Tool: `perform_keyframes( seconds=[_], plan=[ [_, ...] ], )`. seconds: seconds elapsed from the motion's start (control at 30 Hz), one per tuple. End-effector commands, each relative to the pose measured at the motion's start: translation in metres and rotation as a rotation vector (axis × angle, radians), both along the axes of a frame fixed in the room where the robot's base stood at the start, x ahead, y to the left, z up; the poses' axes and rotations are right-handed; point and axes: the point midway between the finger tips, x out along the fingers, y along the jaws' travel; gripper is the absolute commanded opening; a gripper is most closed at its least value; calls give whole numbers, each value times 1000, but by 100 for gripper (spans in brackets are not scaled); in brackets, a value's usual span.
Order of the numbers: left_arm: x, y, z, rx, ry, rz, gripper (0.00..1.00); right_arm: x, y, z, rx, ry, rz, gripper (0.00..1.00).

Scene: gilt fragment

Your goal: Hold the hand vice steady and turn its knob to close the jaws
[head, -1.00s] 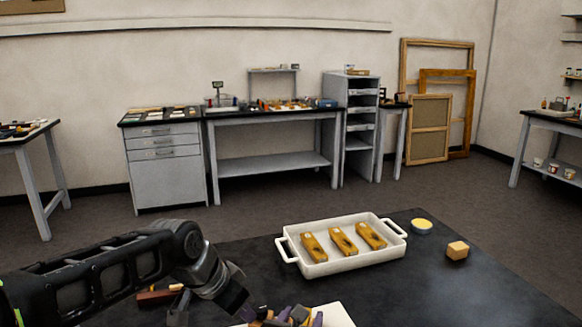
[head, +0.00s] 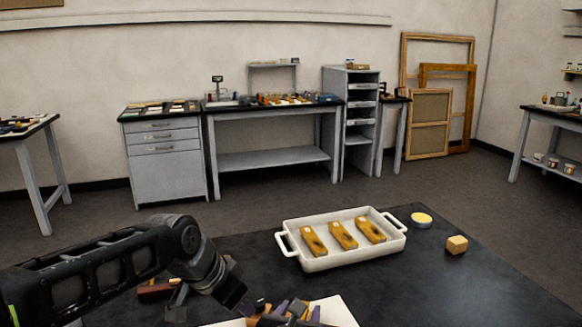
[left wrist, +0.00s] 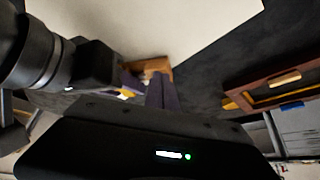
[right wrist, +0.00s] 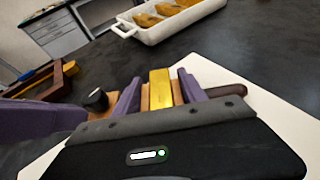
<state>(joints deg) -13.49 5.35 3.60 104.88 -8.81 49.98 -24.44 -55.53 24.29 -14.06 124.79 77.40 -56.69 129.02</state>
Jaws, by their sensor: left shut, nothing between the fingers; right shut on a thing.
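The hand vice (right wrist: 160,90) shows as a golden bar with wooden sides in the right wrist view. My right gripper (right wrist: 162,97) is shut on it, one purple finger on each side. A black knob (right wrist: 97,99) sticks out to the left of the vice. My left gripper (left wrist: 153,88) is shut and empty; its purple fingers (right wrist: 40,117) also show at the left of the right wrist view, close to the knob. I cannot tell if they touch it. In the head view the vice and both fingertips crowd together at the bottom edge, partly cut off.
A white board (head: 340,313) lies under the work. A white tray (head: 351,259) with three wooden blocks stands behind it. A reddish-brown wooden piece (head: 153,292) lies behind my left arm.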

Motion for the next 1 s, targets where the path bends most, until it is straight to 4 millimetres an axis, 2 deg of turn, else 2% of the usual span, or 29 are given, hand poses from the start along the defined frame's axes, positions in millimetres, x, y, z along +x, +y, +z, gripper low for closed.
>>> perform_keyframes(
  seconds=[0.27,0.7,1.0],
  plan=[
    [0,-2,4,-3,-3,-2,0,0,2,-1,1,2,5,1],
    [0,0,52,0,-1,0,0,0,-1,-1,0,2,-3,0],
    [-1,0,60,1,2,1,0,0,-2,-1,0,2,-6,0]
  ],
)
